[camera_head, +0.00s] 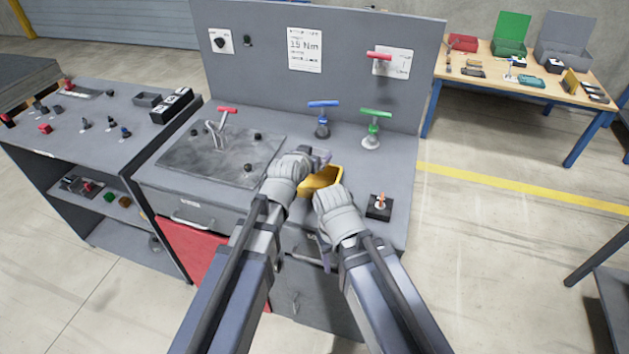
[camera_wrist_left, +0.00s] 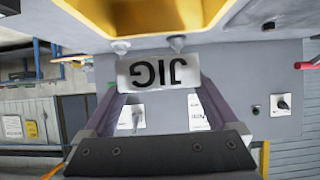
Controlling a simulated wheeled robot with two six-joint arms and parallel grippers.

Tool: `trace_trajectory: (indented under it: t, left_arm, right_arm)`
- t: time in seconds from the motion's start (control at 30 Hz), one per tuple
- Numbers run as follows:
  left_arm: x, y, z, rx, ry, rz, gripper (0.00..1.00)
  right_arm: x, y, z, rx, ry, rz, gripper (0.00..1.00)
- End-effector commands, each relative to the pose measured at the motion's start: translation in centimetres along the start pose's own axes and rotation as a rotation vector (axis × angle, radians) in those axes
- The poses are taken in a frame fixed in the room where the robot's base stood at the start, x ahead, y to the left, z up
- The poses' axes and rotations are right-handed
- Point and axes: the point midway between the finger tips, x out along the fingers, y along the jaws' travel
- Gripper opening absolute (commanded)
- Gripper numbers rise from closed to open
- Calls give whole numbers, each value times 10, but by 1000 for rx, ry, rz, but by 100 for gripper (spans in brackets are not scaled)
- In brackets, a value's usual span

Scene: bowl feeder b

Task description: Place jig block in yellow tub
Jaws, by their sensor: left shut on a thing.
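The jig block (camera_wrist_left: 158,73) shows in the left wrist view as a pale block with the letters JIG upside down, between the two fingers. My left gripper (camera_head: 320,157) is shut on it, just above the far left rim of the yellow tub. In the head view the block is hidden or too small to make out. The yellow tub (camera_head: 324,179) stands on the grey bench between my two wrists, partly covered by them. My right gripper (camera_head: 325,256) points down at the bench's front edge, near the tub; its fingertips are unclear.
A dark plate with a red-handled clamp (camera_head: 215,135) lies left of the tub. Blue (camera_head: 322,120) and green (camera_head: 373,129) T-handled tools stand behind it, before an upright grey panel (camera_head: 270,70). A small black block with an orange peg (camera_head: 379,207) sits to the right.

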Motion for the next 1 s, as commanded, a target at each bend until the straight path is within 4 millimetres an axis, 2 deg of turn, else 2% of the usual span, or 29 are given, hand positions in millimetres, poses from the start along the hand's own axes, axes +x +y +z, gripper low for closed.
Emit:
trace_trajectory:
  t: [0.03, 0.17, 0.43, 0.77, 1.0]
  left_arm:
    - [8, 0, 15, 0, 1, 0, 10]
    - [16, 0, 29, 0, 1, 0, 10]
    - [18, 0, 32, 0, 1, 0, 10]
    - [35, 0, 63, 0, 1, 0, 10]
    - [34, 0, 62, 0, 1, 0, 10]
  right_arm:
    - [17, -2, -1, 0, 0, 0, 59]
    - [33, -3, -2, 0, 0, 0, 59]
    - [36, -3, -2, 0, 0, 0, 59]
    - [72, -7, -4, 0, 0, 0, 59]
    - [70, -7, -4, 0, 0, 0, 59]
